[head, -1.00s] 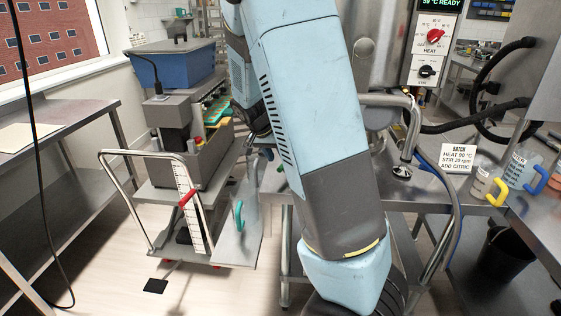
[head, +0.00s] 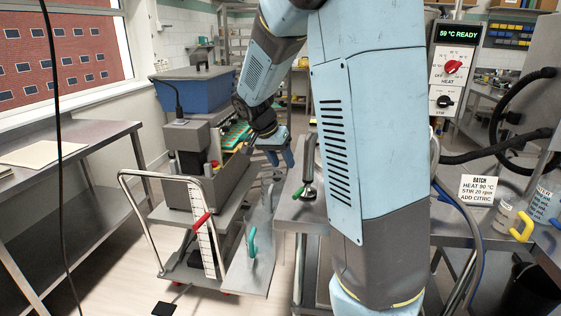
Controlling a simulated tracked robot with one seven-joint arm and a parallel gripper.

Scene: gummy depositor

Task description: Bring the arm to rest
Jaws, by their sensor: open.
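My gripper (head: 279,158) shows small near the middle of the head view, at the end of my folded light-blue arm. Its jaws are open and I see nothing between them. It hangs beside the grey depositor machine (head: 228,183) on the trolley, to the right of the machine's trays, and above the left end of the steel bench (head: 298,212). I cannot tell its exact height over them. My large upper arm link covers the middle right of the view and hides what is behind it.
The trolley (head: 147,231) has a bent push handle and a red lever (head: 201,222). A plate with a green handle (head: 251,243) sticks out at its side. A control box (head: 451,68) reads 59 °C READY. Jugs (head: 509,213) stand at right.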

